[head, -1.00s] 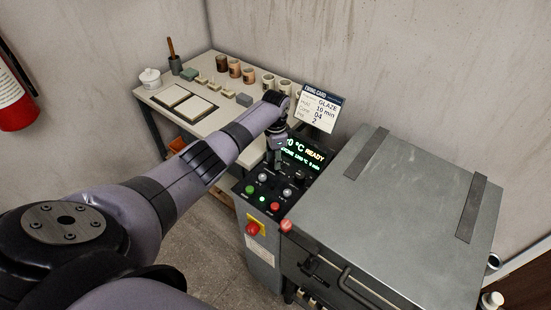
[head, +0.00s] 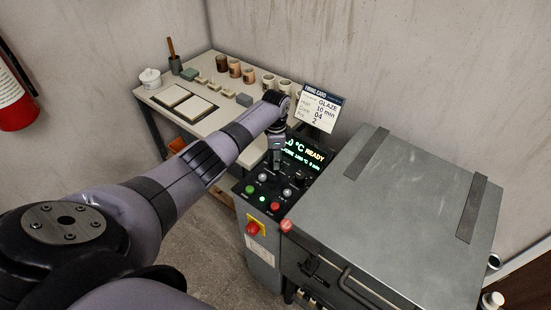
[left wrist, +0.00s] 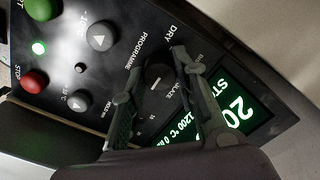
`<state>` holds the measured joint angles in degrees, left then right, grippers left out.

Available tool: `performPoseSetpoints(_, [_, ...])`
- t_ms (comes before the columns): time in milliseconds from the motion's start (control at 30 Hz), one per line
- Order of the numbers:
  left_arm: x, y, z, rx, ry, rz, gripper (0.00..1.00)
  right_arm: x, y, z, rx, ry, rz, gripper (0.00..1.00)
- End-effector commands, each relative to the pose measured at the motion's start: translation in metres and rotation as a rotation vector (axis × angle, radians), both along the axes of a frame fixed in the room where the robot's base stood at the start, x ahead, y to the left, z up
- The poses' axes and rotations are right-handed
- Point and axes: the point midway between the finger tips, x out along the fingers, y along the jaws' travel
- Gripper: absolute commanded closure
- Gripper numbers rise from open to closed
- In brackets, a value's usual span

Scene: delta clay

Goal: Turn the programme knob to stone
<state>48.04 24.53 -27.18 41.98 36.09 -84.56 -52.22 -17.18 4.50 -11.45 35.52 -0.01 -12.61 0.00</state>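The programme knob (left wrist: 158,77) is a round dark knob with a pale pointer mark, beside the printed word PROGRAMME in the left wrist view. My left gripper (left wrist: 153,75) is over it, with one finger on each side. The fingers are spread, and I cannot tell if they touch the knob. In the head view my left gripper (head: 275,162) points down at the control panel. The green display (head: 302,151) reads READY, with a smaller line ending in 1200 °C and 0 min. In the left wrist view the display (left wrist: 243,112) shows ST, partly hidden by a finger. My right gripper is out of view.
A green button (head: 250,189), a red button (head: 275,206) and a red emergency stop (head: 253,228) are close to my gripper. A grey kiln lid (head: 415,185) is at the right.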

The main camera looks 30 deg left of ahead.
Motion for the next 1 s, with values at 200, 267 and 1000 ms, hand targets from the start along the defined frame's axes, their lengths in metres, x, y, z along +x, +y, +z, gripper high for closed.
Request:
performPoseSetpoints(200, [0.0,0.0,0.0,0.001,-0.001,0.001,0.57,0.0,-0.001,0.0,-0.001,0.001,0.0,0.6])
performPoseSetpoints(267, [0.0,0.0,0.0,0.0,0.0,0.001,0.53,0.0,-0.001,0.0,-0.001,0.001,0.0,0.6])
performPoseSetpoints(1000, [0.001,0.0,0.075,-0.001,-0.006,0.0,0.53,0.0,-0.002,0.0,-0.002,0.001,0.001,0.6])
